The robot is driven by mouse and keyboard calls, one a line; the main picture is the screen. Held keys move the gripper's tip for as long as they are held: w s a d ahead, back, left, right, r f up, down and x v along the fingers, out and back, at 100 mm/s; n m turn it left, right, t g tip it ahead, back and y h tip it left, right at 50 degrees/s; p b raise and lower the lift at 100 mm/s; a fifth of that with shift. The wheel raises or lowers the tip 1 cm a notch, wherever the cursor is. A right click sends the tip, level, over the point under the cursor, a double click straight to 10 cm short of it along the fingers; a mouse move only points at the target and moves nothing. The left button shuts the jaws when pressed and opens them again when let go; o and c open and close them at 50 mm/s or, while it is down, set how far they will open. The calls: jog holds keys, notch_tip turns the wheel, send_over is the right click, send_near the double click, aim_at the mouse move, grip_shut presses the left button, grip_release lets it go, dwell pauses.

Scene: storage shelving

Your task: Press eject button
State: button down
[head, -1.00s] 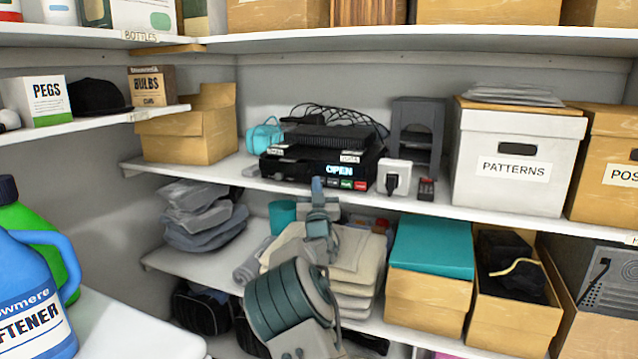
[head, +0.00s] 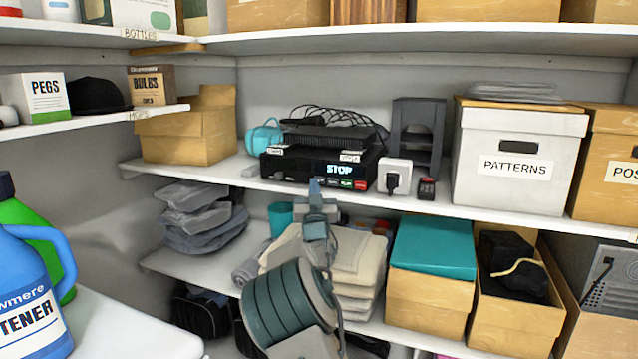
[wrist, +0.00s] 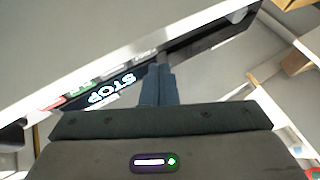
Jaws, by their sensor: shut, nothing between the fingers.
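A black media player (head: 290,163) sits on the middle shelf, its lit display reading STOP (head: 343,169). Below the display is a row of small buttons, among them a green one (head: 346,184) and a red one (head: 361,185); their labels are too small to read. The display and buttons also show, turned over, in the wrist view (wrist: 110,90). My gripper (head: 315,184) is shut and empty, its fingertips at the player's front, left of the green button. In the wrist view the fingertips (wrist: 160,68) overlap the front panel's edge; I cannot tell whether they touch a button.
A dark box with cables (head: 325,136) lies on top of the player. A white socket block with a plug (head: 394,176) and a small black-red item (head: 427,188) stand to its right. Folded cloths (head: 350,255) and a teal-lidded box (head: 432,245) fill the shelf below.

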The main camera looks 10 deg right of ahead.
jog(key=shift+s+a+b, duration=0.4)
jog(key=shift+s+b, duration=0.2)
jog(key=shift+s, duration=0.1)
jog(key=shift+s+a+b, duration=0.45)
jog(key=shift+s+b, duration=0.1)
jog(key=shift+s, duration=0.15)
jog(key=shift+s+a+b, duration=0.4)
jog(key=shift+s+b, duration=0.2)
jog(key=shift+s, duration=0.1)
jog(key=s+d+f+m+g+p, duration=0.2)
jog(key=s+d+f+g+p, duration=0.1)
jog(key=s+d+g+p, duration=0.45)
jog(key=s+a+f+n+g+y+p, duration=0.1)
jog(key=s+g, duration=0.5)
jog(key=s, duration=1.4)
jog(key=s+a+f+n+g+y+p, duration=0.1)
jog(key=s+f+g+p, duration=0.3)
jog(key=s, duration=1.7)
jog(key=n+g+p, duration=0.1)
jog(key=g, duration=0.2)
jog(key=shift+s, duration=0.15)
